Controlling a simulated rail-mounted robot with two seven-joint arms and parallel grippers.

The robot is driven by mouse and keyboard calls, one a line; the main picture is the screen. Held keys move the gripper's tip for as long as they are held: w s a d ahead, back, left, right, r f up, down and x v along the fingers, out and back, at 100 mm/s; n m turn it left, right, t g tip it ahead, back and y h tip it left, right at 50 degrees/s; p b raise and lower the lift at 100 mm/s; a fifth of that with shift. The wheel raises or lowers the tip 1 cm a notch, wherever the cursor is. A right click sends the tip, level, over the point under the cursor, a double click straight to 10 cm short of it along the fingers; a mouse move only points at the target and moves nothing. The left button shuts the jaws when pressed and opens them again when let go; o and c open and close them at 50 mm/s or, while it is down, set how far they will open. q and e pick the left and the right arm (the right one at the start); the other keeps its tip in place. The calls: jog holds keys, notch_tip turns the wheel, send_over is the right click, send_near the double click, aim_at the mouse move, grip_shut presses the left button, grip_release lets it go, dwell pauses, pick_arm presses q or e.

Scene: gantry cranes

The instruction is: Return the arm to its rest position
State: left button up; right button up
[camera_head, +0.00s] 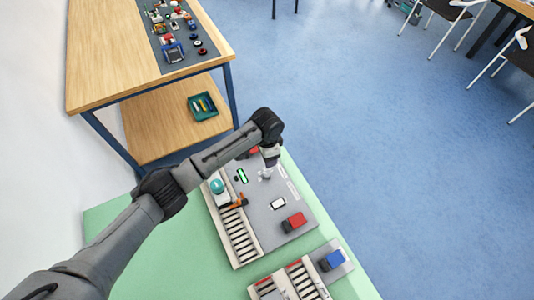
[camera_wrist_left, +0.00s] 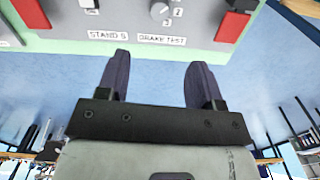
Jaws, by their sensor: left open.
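My left arm comes in from the left in the head view and reaches over the green table (camera_head: 140,262). Its gripper (camera_head: 265,175) hangs above the far part of a grey board (camera_head: 262,212) on that table. In the left wrist view the same gripper (camera_wrist_left: 158,75) has its two dark fingers spread, with nothing between them. The fingers point towards a grey panel (camera_wrist_left: 140,22) with labels "STAND S" and "BRAKE TEST" and a dial. My right gripper is in neither view.
The board carries a red block (camera_head: 294,221), a teal dome (camera_head: 217,186) and an orange part (camera_head: 239,201). A smaller board with a blue block (camera_head: 331,260) lies nearer. A wooden bench (camera_head: 115,55) stands behind at left. Blue floor (camera_head: 380,130) is open at right.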

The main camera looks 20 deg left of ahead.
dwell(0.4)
pick_arm(q)
jog(key=w+d+r+n+t, duration=0.1)
jog(key=w+d+r+t, duration=0.15)
jog(key=r, duration=0.55)
jog(key=w+d+r+t, duration=0.1)
jog(key=d+r+t, duration=0.1)
jog(key=r+t, duration=0.35)
jog(key=s+r+n+t+h, duration=0.1)
jog(key=s+r+t, duration=0.1)
jog(key=s+r, duration=0.5)
jog(key=s+a+f+n+g, duration=0.25)
jog(key=s+f, duration=0.45)
jog(key=s, duration=0.4)
jog(key=s+a+f+n+g, duration=0.1)
jog(key=s+a+f+g, duration=0.15)
jog(key=s+f, duration=0.7)
jog(key=s+a+f+n+g, duration=0.15)
jog(key=s+a+f, duration=0.3)
jog(key=s, duration=0.85)
notch_tip(320, 180, up, 23)
jog(key=p, duration=2.3)
jog(key=shift+s+d+f+y, duration=0.15)
jog(key=shift+s+d+y, duration=0.15)
jog(key=shift+y, duration=0.1)
